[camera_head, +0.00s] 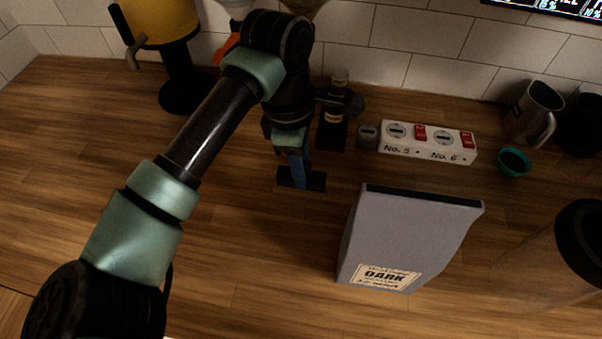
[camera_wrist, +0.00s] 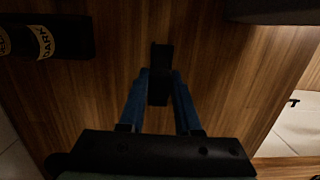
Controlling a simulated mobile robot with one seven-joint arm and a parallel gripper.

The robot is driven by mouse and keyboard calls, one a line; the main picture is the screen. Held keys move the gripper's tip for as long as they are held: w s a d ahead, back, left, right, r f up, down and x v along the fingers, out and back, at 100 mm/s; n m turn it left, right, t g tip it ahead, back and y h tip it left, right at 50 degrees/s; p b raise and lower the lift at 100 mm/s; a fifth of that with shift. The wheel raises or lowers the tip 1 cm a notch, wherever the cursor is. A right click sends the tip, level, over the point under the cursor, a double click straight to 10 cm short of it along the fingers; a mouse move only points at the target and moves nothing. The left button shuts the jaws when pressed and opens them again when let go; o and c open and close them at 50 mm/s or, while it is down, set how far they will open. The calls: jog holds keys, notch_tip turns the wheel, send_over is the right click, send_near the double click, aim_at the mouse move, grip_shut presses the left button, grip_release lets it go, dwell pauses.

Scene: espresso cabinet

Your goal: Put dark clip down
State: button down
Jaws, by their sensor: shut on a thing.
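My gripper (camera_head: 298,182) is low over the wooden counter, left of the grey bag. Its blue fingers, also in the wrist view (camera_wrist: 160,78), are closed on the dark clip (camera_wrist: 160,55), a narrow black bar. In the head view the clip (camera_head: 316,181) sticks out on both sides of the fingertips. I cannot tell whether it touches the counter. The grey bag (camera_head: 400,237) with a cream "DARK" label stands upright to the right, its top edge dark.
A black labelled stand (camera_head: 331,134) is behind my gripper. A white switch box (camera_head: 427,143) marked No. 5 and No. 6, a teal cup (camera_head: 513,162) and a metal mug (camera_head: 535,112) are at the back right. The counter around the clip is clear.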

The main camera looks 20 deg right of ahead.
jog(key=shift+f, duration=1.45)
jog(key=shift+f, duration=0.15)
jog(key=c, duration=0.6)
grip_release()
jog(key=r, duration=0.8)
jog(key=w+a+r, duration=0.1)
jog(key=r, duration=0.3)
jog(key=shift+a+r+b, duration=0.1)
jog(key=shift+r+b, duration=0.05)
jog(key=shift+b, duration=0.25)
